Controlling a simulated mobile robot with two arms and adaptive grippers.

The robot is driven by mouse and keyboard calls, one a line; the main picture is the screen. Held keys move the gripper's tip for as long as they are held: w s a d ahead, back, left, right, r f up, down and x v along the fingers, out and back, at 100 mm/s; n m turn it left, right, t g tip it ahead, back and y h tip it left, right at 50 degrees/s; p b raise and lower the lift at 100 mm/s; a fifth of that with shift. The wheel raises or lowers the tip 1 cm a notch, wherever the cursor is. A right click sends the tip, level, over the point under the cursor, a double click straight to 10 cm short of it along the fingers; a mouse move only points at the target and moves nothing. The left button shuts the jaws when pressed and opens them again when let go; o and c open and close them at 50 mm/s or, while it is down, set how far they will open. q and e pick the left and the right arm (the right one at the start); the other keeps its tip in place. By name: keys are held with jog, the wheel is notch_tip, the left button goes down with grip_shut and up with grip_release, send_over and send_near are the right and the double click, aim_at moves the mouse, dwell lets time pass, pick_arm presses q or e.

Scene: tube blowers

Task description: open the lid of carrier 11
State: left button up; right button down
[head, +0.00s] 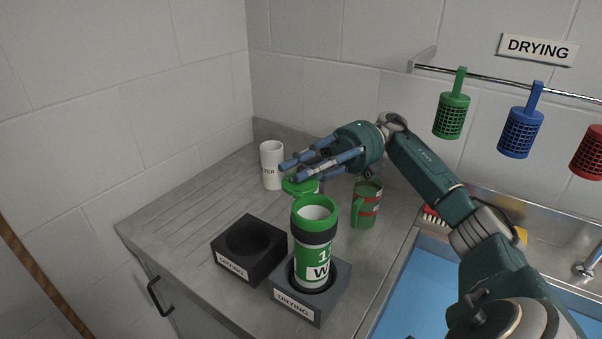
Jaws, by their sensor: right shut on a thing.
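The carrier (317,255), white and green with a dark collar and a label of which "1" and "W" show, stands upright in a dark grey block marked DRYING (337,290). Its top is open and I see the pale inside within a green rim. Its green lid (301,188) is up, off the mouth, just behind the rim. My right gripper (290,171) reaches in from the right above the carrier, its fingers shut on the lid. The exact contact is partly hidden. My left gripper is out of view.
An empty black block (249,252) stands left of the carrier. A white cup (271,165) is behind, and a green container with red marks (366,204) is to the right. A blue sink (418,290) lies right; coloured baskets (452,116) hang from a rail.

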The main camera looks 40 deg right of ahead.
jog(key=c, duration=1.7)
grip_release()
